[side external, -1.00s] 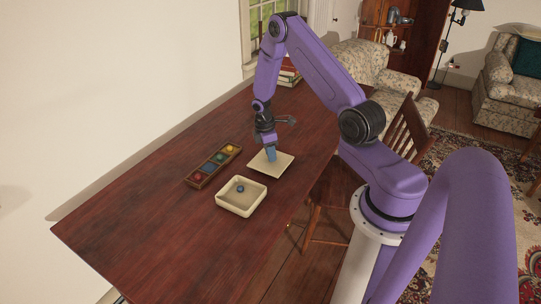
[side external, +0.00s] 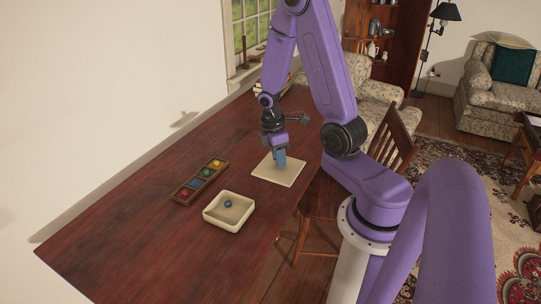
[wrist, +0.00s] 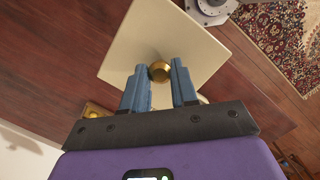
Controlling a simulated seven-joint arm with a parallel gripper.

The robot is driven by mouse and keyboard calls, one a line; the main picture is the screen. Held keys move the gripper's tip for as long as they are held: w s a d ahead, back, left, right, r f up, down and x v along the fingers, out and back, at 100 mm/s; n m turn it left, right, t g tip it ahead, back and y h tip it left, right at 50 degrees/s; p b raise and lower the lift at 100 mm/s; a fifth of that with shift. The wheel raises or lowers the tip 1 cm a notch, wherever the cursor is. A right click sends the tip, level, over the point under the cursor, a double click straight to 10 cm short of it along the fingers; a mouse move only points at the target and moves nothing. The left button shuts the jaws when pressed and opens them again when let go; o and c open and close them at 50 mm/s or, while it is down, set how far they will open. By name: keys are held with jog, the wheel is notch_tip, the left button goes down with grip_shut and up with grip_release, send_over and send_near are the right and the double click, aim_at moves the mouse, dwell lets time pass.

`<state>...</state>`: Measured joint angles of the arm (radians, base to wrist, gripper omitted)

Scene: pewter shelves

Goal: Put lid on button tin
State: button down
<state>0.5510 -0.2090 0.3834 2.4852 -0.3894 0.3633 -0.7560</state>
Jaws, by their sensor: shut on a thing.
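The button tin (side external: 213,219) is a cream, open square box on the table, with a blue button (side external: 228,203) inside. The lid (side external: 268,172) is a flat cream square, up and to the right of the tin and apart from it. In the wrist view the lid (wrist: 150,35) has a round brass knob (wrist: 159,71) between the blue fingers. My gripper (side external: 281,160) is shut on this knob; it also shows in the wrist view (wrist: 158,85). The lid looks roughly level. Its height above the table is hard to tell.
A wooden tray (side external: 184,198) with coloured buttons in compartments lies left of the tin. The table (side external: 130,235) is clear in front of the tin and tray. A wooden chair (side external: 392,145) stands by the table's right edge. Books lie at the far end, partly hidden by my arm.

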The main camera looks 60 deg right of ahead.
aim_at(252, 173)
jog(key=shift+s+a+r, duration=0.25)
jog(key=shift+s+a, duration=0.1)
jog(key=shift+s, duration=0.05)
jog(key=w+a, duration=0.2)
jog(key=w+a+f, duration=0.1)
jog(key=w+a, duration=0.2)
jog(key=w, duration=0.2)
jog(key=shift+a+f, duration=0.25)
jog(key=shift+a, duration=0.15)
jog(key=w+a+f, duration=0.1)
jog(key=w+a, duration=0.4)
jog(key=a, duration=0.1)
jog(key=shift+a+f, duration=0.3)
jog(key=shift+f, duration=0.05)
jog(key=shift+f, duration=0.15)
jog(key=shift+f, duration=2.75)
jog(key=shift+f, duration=0.6)
